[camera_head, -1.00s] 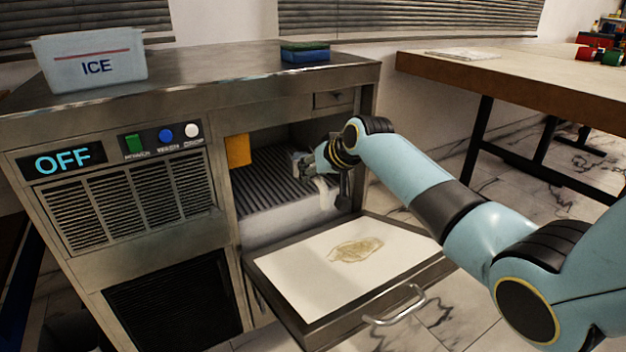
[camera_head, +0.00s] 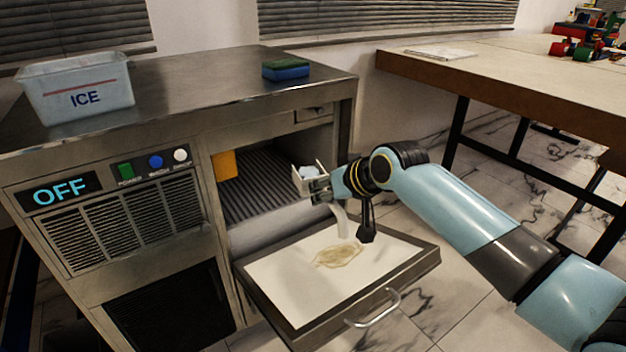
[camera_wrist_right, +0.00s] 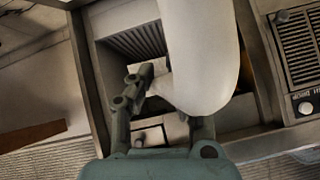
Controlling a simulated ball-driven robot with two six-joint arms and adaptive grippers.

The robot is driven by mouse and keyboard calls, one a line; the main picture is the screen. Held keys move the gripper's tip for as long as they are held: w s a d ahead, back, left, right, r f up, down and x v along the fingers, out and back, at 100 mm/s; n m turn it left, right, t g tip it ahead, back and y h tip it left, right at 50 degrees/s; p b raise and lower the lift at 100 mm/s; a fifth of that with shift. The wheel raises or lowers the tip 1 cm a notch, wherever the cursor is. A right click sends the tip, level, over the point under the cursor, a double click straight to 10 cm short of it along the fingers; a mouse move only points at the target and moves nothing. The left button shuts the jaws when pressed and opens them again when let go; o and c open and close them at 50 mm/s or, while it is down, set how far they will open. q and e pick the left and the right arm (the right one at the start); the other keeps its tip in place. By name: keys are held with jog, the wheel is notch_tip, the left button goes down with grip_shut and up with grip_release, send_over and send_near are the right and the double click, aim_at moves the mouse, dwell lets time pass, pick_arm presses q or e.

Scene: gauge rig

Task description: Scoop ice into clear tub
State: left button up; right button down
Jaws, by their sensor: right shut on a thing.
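The clear tub (camera_head: 77,92), marked ICE with a red line, stands at the left on top of the ice machine. My right gripper (camera_head: 322,192) is in front of the machine's open bay (camera_head: 265,185), shut on a whitish scoop (camera_head: 308,174). Pale pieces that look like ice show in the scoop. In the right wrist view, the white scoop (camera_wrist_right: 203,50) fills the middle, close to the gripper fingers (camera_wrist_right: 165,110). The left gripper is not in view.
An open door (camera_head: 290,283) with a stained white inner panel and a handle hangs below the bay. A green and blue sponge (camera_head: 285,70) lies on the machine top. The display (camera_head: 62,193) reads OFF. A table (camera_head: 520,85) stands at the right.

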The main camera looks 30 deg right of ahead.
jog(key=s+r+p, duration=0.2)
jog(key=s, duration=0.5)
jog(key=shift+d+r+p, duration=0.3)
jog(key=shift+r+p, duration=0.05)
jog(key=shift+p, duration=0.05)
